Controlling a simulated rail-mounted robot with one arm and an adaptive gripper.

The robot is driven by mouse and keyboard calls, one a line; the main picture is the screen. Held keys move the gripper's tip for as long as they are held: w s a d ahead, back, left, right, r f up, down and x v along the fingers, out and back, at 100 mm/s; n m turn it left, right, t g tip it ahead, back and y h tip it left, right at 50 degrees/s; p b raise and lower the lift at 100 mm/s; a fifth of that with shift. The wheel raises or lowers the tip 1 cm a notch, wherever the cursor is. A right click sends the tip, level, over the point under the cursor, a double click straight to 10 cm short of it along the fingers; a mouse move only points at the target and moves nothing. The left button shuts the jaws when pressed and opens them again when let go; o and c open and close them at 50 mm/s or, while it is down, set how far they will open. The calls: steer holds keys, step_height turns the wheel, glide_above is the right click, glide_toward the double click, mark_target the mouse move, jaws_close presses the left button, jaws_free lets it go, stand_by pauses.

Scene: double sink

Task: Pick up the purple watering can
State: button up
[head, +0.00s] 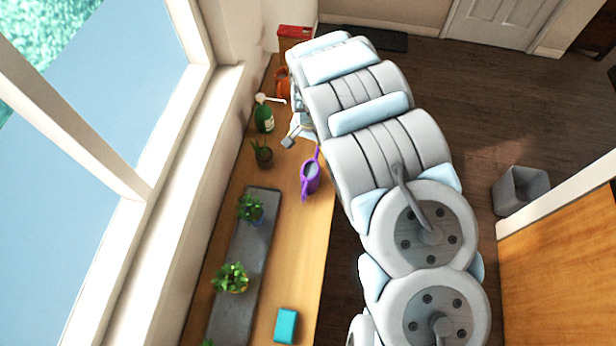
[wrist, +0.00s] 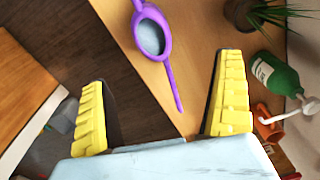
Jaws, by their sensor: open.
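The purple watering can (head: 310,177) stands on the wooden counter (head: 290,235), near its right edge in the head view. In the wrist view the watering can (wrist: 152,38) is at the top, ahead of my fingers, with its grey inside showing and a thin purple part pointing down between them. My gripper (wrist: 165,110) has its two yellow fingers wide apart with nothing between them touching either one. In the head view my gripper (head: 296,135) is partly hidden by my arm, above the counter and just beyond the can.
A green bottle (head: 264,115) and a small potted plant (head: 262,152) stand near the can. An orange item (head: 283,84) and a red box (head: 294,38) are farther back. A grey tray (head: 238,300) holds potted plants; a teal block (head: 286,326) lies beside it.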

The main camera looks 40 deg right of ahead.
steer(key=b, duration=0.4)
glide_above(310, 169)
steer(key=f, duration=0.4)
steer(key=shift+s+a+f, duration=0.2)
steer(key=shift+s+f, duration=0.05)
steer(key=shift+f, duration=0.15)
steer(key=shift+f+p, duration=0.35)
steer(key=shift+f, duration=2.35)
steer(key=shift+w+d+f+p, duration=0.1)
steer(key=shift+f+p, duration=0.05)
steer(key=shift+f, duration=0.7)
steer(key=shift+w+d+f+p, duration=0.1)
steer(key=shift+f+p, duration=0.05)
steer(key=shift+f, duration=2.35)
steer(key=c, duration=1.3)
